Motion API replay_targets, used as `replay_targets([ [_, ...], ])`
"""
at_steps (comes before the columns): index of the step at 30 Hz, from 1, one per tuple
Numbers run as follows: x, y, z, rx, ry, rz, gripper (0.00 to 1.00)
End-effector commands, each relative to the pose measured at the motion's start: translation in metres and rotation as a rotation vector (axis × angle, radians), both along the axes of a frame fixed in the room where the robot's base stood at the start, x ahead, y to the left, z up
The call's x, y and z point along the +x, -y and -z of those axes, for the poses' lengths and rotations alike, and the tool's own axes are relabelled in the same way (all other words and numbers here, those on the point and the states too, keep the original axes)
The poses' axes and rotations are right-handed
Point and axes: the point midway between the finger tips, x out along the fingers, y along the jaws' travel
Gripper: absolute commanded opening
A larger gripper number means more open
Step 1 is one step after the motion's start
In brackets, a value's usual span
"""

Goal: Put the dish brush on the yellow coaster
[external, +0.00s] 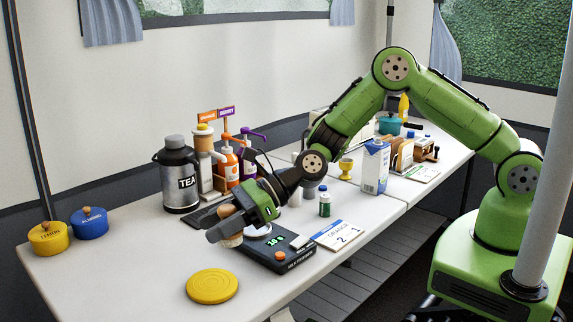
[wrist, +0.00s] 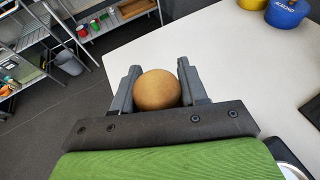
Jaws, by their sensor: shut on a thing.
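The dish brush (external: 232,241) shows in the external view below my gripper, partly hidden by it. Its round wooden knob (wrist: 158,90) sits between the two fingers in the wrist view. My gripper (external: 226,222) is shut on this knob, at the left end of the black scale. I cannot tell whether the brush is clear of the surface below. The round yellow coaster (external: 212,286) lies flat and empty near the table's front edge, in front of my gripper in the external view. The coaster does not show in the wrist view.
A black scale (external: 282,262) with a lit display stands right of the coaster. A TEA dispenser (external: 180,182) and pump bottles (external: 230,163) stand behind. Yellow (external: 48,238) and blue (external: 89,223) canisters stand at far left. The white table (external: 130,265) is clear left of the coaster.

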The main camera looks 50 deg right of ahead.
Motion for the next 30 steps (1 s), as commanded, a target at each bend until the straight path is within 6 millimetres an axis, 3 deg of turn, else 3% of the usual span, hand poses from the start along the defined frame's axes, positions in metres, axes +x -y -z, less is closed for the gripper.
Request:
replay_targets([
  [2,-0.002,-0.004,0.006,-0.002,-0.001,-0.002,0.13],
  [9,-0.002,-0.003,0.061,-0.003,-0.003,-0.002,0.13],
  [16,-0.002,-0.003,0.1,-0.004,-0.002,-0.003,0.13],
  [26,-0.002,-0.003,0.103,-0.002,-0.001,-0.002,0.13],
  [27,-0.002,-0.003,0.103,-0.002,-0.002,-0.002,0.47],
  [30,-0.002,-0.003,0.102,-0.002,-0.002,-0.002,0.62],
])
